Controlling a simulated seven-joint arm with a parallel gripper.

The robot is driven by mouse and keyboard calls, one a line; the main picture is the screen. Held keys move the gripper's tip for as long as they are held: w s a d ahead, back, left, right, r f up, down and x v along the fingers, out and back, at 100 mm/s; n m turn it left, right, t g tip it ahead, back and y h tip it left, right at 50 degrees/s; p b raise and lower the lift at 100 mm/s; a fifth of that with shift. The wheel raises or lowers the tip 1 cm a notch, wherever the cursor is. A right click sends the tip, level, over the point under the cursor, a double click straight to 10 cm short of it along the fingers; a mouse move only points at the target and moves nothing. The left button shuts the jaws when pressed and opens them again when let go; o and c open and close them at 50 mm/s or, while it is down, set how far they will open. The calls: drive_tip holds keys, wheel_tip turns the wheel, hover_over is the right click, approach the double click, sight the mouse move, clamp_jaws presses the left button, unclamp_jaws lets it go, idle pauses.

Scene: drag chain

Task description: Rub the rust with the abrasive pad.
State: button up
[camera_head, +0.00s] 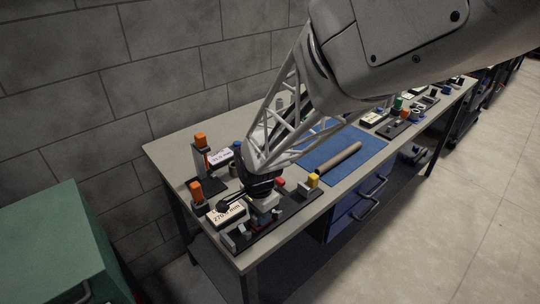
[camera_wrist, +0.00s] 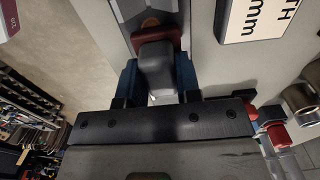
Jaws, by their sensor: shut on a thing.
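The abrasive pad is a dark red pad (camera_wrist: 165,37) with a grey handle (camera_wrist: 157,65), in the upper middle of the wrist view. My gripper (camera_wrist: 157,80) is shut on the handle, with a blue-padded finger on each side. Orange-brown rust (camera_wrist: 150,21) shows on a grey metal piece (camera_wrist: 136,8) just beyond the pad's edge. The pad overlaps the near part of that piece; I cannot tell whether it touches it. In the head view my gripper (camera_head: 264,212) is low over the bench's near end, and the rust cannot be made out.
In the head view, orange-topped posts (camera_head: 200,141), a yellow-topped block (camera_head: 313,180) and a blue mat (camera_head: 325,150) with a brown rod (camera_head: 339,158) are near my arm. The bench (camera_head: 175,150) borders a wall.

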drive_tip(key=shift+f, duration=0.4)
drive_tip(key=shift+w+d, duration=0.1)
drive_tip(key=shift+d, duration=0.05)
drive_tip(key=shift+w+d+r, duration=0.15)
drive_tip(key=shift+w+d, duration=0.1)
drive_tip(key=shift+w, duration=0.05)
idle(0.3)
drive_tip(key=shift+s+a, duration=0.15)
idle(0.4)
drive_tip(key=shift+s+a, duration=0.6)
drive_tip(key=shift+s, duration=0.05)
drive_tip(key=shift+f, duration=0.2)
drive_tip(key=shift+w+d+r, duration=0.1)
drive_tip(key=shift+w+d, duration=0.65)
